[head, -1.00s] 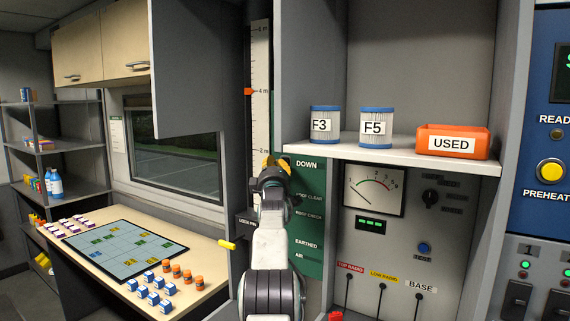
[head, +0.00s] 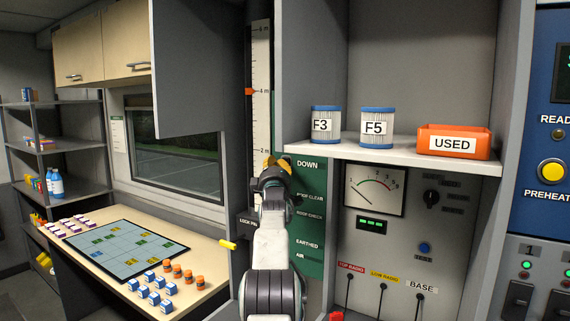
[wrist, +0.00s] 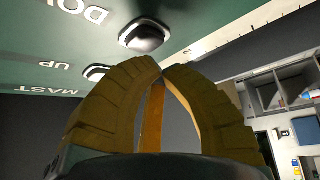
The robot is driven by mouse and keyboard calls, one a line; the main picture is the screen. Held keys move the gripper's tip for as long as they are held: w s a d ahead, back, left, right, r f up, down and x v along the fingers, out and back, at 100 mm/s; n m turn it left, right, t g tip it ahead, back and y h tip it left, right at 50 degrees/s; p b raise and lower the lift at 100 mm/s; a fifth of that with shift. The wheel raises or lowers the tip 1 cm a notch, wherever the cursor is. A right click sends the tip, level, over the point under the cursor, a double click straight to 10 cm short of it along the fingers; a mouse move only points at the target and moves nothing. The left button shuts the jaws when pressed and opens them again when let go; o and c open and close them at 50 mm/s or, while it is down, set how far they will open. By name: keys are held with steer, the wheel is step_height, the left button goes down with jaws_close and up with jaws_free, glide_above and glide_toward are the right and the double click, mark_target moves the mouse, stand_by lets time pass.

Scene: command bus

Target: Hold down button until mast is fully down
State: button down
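The green mast panel (head: 312,250) carries a DOWN label and stands upright right of the mast scale (head: 260,120). The orange marker (head: 248,91) on the scale is at the 4 m mark. In the wrist view, a dark domed button (wrist: 146,36) sits beside the DOWN lettering, and another button (wrist: 96,73) is beside UP. My gripper (wrist: 159,66) is shut and empty, its yellow fingertips together just below the DOWN button in the picture. I cannot tell whether they touch it. In the head view my gripper (head: 272,163) hides the buttons.
A shelf (head: 400,149) to the right holds filter cans F3 (head: 325,127) and F5 (head: 376,130) and an orange USED bin (head: 453,155). A yellow-tipped lever (head: 228,245) sticks out left of my arm. A desk (head: 205,285) with small blocks is at the left.

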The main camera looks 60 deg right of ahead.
steer(key=shift+d+p, duration=0.9)
steer(key=shift+p, duration=0.2)
stand_by(6.9)
